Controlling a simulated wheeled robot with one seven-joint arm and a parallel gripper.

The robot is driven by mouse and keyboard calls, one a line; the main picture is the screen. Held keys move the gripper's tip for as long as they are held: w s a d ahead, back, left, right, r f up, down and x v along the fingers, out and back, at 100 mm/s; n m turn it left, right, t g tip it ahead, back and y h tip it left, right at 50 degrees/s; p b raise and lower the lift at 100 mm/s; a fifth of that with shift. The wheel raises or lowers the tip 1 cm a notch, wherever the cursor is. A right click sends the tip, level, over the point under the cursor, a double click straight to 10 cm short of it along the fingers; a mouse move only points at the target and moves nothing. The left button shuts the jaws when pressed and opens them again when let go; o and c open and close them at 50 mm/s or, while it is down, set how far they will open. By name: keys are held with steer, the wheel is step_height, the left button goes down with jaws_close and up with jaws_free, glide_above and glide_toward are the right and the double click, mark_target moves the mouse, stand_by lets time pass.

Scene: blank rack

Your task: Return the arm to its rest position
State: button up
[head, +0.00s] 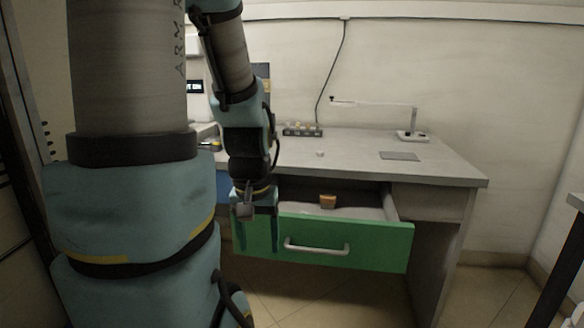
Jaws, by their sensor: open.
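My gripper (257,236) hangs downward at the end of my arm, in front of the left part of a green drawer (375,244). Its two fingers are apart, and I see nothing held between them. The drawer is pulled out from the desk and has a pale bar handle (317,249). My upper arm links fill the left of the head view and hide what is behind them.
A small orange-brown block (327,201) sits in the open drawer. The grey desk (450,170) carries a rack of small vials (302,130), a lamp-like stand (412,134) and a flat grey plate (399,156). Tiled floor shows below the drawer.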

step_height(320, 180, up, 16)
steer(key=p, duration=1.5)
steer(key=shift+r+p, duration=0.25)
steer(key=shift+p, duration=0.1)
